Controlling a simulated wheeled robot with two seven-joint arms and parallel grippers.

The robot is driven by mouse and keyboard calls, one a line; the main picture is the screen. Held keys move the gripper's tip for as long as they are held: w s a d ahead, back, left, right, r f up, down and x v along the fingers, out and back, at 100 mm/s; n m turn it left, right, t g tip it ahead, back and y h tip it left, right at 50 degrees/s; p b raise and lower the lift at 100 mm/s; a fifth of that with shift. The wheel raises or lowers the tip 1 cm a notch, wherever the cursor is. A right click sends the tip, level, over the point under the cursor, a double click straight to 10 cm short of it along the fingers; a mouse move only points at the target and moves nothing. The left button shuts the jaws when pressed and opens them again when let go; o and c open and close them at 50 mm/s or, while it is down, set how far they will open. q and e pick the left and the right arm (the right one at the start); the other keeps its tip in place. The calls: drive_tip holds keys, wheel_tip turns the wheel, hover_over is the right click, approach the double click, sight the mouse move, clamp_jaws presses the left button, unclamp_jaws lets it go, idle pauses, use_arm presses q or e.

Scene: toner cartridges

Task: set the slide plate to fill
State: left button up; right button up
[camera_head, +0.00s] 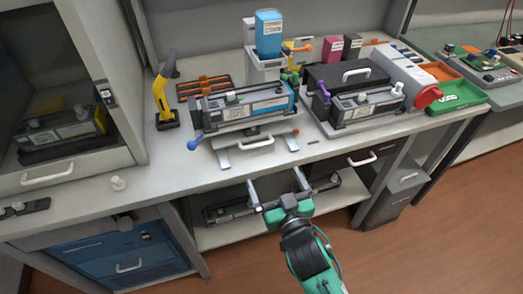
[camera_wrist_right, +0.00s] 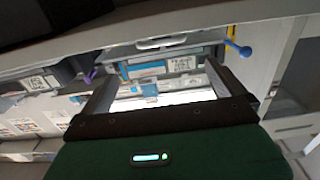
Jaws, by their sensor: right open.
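The filling stand on the bench holds a black toner cartridge with a blue end and white label (camera_head: 250,108). A pale plate with a white handle (camera_head: 257,142) shows at its front, between a blue knob (camera_head: 193,145) and a red knob; it appears to be the slide plate, but I cannot read its setting. The white handle (camera_wrist_right: 162,42) and blue knob (camera_wrist_right: 238,48) also show in the right wrist view. My right gripper (camera_head: 275,178) is open and empty, below and in front of the bench edge, apart from the handle. My left gripper is not in view.
A blue bottle (camera_head: 269,35) stands behind the cartridge. A yellow-black tool (camera_head: 163,100) stands left. A second station with a black lid (camera_head: 345,75) and red knob stands right. A green tray (camera_head: 456,98) lies farther right. A lower shelf holds another cartridge.

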sight(261, 158)
drive_tip(key=p+x, duration=0.1)
drive_tip(key=x, duration=1)
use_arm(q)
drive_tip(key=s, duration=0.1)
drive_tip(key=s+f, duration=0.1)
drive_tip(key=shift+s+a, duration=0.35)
use_arm(e)
drive_tip(key=shift+f, duration=0.1)
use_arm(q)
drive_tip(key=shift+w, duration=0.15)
